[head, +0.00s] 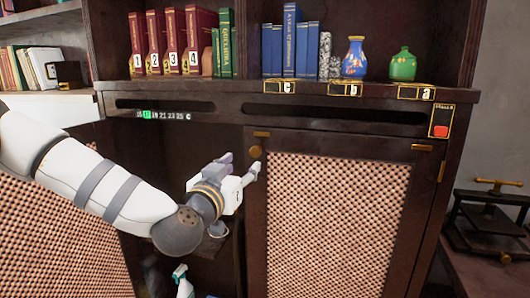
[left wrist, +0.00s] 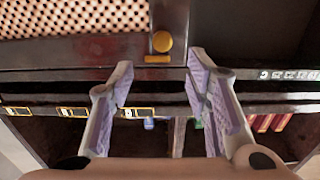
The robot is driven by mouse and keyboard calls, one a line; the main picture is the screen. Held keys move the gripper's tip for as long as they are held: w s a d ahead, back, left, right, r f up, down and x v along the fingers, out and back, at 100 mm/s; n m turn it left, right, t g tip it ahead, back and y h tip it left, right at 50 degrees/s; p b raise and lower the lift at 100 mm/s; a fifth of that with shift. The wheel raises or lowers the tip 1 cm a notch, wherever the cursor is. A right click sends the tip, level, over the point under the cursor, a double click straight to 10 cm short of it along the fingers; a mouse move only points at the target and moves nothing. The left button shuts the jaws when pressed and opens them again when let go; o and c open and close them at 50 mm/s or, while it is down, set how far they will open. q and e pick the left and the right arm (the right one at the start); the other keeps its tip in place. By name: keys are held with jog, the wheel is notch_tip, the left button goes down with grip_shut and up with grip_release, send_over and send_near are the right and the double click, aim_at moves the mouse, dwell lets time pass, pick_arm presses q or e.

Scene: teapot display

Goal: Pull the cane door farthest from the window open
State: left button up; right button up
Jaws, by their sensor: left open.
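A cane door (head: 340,225) with a dark frame is closed on the right of the cabinet in the head view. Its round brass knob (head: 255,152) is at its upper left corner; the knob also shows in the left wrist view (left wrist: 162,41). Another cane door (head: 55,240) stands swung open at the left, partly behind my arm. No window is in view. My left gripper (head: 242,165) is open and empty, close to the knob. In the left wrist view its fingertips (left wrist: 160,65) are spread with the knob ahead between them; contact does not show.
The dark open compartment holds a spray bottle (head: 183,282). The shelf above bears several books (head: 172,42), a blue vase (head: 355,58) and a green vase (head: 403,65). A red button (head: 441,131) sits at the upper right. A black press (head: 490,222) stands far right.

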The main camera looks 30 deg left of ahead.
aim_at(255, 153)
pick_arm(q)
jog(key=x, duration=0.3)
jog(key=b+x, duration=0.1)
jog(key=x, duration=0.3)
jog(key=b+x, duration=0.1)
jog(key=x, duration=0.3)
jog(key=shift+s+a+f, duration=0.1)
jog(key=shift+f, duration=0.25)
jog(key=shift+w+a+r+b, duration=0.1)
jog(key=shift+w+r+b, duration=0.1)
jog(key=shift+w+b, duration=0.15)
jog(key=shift+r, duration=0.1)
pick_arm(e)
jog(key=shift+g, duration=0.6)
jog(key=s+f, duration=0.1)
jog(key=s, duration=0.1)
jog(key=s+f, duration=0.1)
jog(key=f, duration=0.1)
jog(key=shift+s+a+f, duration=0.15)
jog(key=shift+s, duration=0.2)
pick_arm(q)
grip_shut()
